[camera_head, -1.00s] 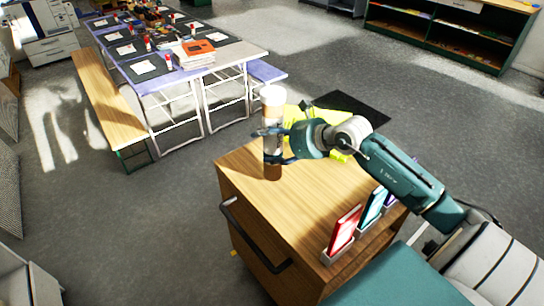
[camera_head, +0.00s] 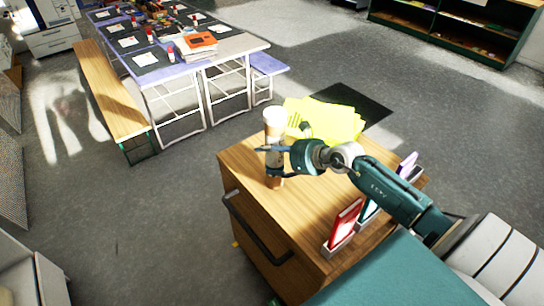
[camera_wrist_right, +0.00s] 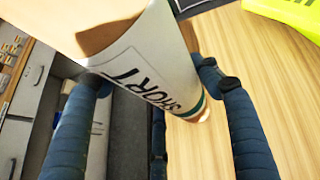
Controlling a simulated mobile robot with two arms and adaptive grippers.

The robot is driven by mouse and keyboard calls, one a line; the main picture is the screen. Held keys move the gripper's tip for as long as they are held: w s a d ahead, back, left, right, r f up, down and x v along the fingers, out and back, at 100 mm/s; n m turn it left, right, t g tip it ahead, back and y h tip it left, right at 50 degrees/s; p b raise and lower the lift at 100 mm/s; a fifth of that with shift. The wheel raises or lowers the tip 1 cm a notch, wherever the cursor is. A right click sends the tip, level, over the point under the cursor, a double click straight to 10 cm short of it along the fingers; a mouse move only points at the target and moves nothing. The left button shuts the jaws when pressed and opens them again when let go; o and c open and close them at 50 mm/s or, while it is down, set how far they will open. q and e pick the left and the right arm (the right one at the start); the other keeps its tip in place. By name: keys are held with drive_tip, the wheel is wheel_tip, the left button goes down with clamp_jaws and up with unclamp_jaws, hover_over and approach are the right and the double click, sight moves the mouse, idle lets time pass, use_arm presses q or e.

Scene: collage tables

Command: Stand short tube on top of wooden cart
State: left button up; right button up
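The short tube (camera_head: 275,119) is a white and brown cylinder with a pale cap, roughly upright over the left part of the wooden cart's top (camera_head: 245,161). Its lower end is at or just above the wood; I cannot tell for sure. In the right wrist view the tube (camera_wrist_right: 150,65) shows the printed word SHORT and a green band near its lower end. My right gripper (camera_head: 274,150) is around the tube's middle, one finger on each side, and looks shut on it. My left gripper is not in view.
Yellow sheets (camera_head: 325,118) lie at the cart's back. A red book (camera_head: 345,222) and others stand in holders along its right edge. A dark handle (camera_head: 255,230) is on the cart's side. A long table (camera_head: 183,72) and bench (camera_head: 112,98) stand farther back.

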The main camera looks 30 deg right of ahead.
drive_tip(key=o, duration=0.4)
drive_tip(key=shift+r, duration=0.1)
drive_tip(key=shift+s+d, duration=0.1)
drive_tip(key=shift+s, duration=0.1)
drive_tip(key=b+v, duration=0.3)
drive_tip(key=v, duration=0.8)
drive_tip(key=shift+s+r, duration=0.2)
drive_tip(key=shift+r, duration=0.05)
